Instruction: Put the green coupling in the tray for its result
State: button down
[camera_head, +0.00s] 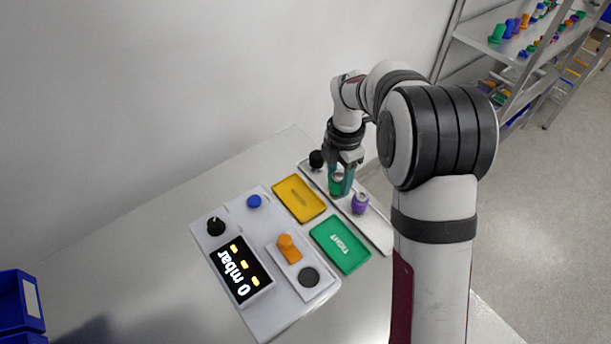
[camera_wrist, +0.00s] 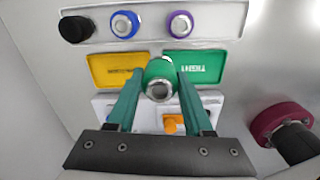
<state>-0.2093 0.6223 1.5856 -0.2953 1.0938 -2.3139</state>
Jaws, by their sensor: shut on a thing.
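My gripper (camera_head: 341,178) is shut on the green coupling (camera_wrist: 160,78), a short cylinder with a pale metal bore facing the wrist camera. In the head view the coupling (camera_head: 336,187) is partly hidden between the fingers, in front of the white rack strip. Its height above the strip is hard to tell. The yellow tray (camera_head: 299,198) lies flat to the left of my gripper, its lettering not readable. The green tray (camera_head: 340,245), marked TIGHT, lies below. In the wrist view the coupling overlaps the gap between the yellow tray (camera_wrist: 112,70) and the green tray (camera_wrist: 203,68).
A purple coupling (camera_head: 360,203), a black one (camera_head: 316,159) and a blue one (camera_wrist: 124,24) stand on the rack strip (camera_head: 379,232). The panel has a display (camera_head: 239,268) reading 0 mbar, an orange piece (camera_head: 289,248), a black knob (camera_head: 216,226) and a blue button (camera_head: 254,201). Both trays look empty.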

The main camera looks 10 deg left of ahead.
jog(key=a+f, duration=0.1)
jog(key=a, duration=0.1)
jog(key=w+a+f, duration=0.1)
jog(key=a+f, duration=0.2)
jog(key=a, duration=0.2)
jog(key=shift+w+a+f, duration=0.1)
jog(key=shift+w+f, duration=0.05)
jog(key=shift+f, duration=2.1)
jog(key=shift+c, duration=1.5)
grip_release()
jog(key=shift+f, duration=0.1)
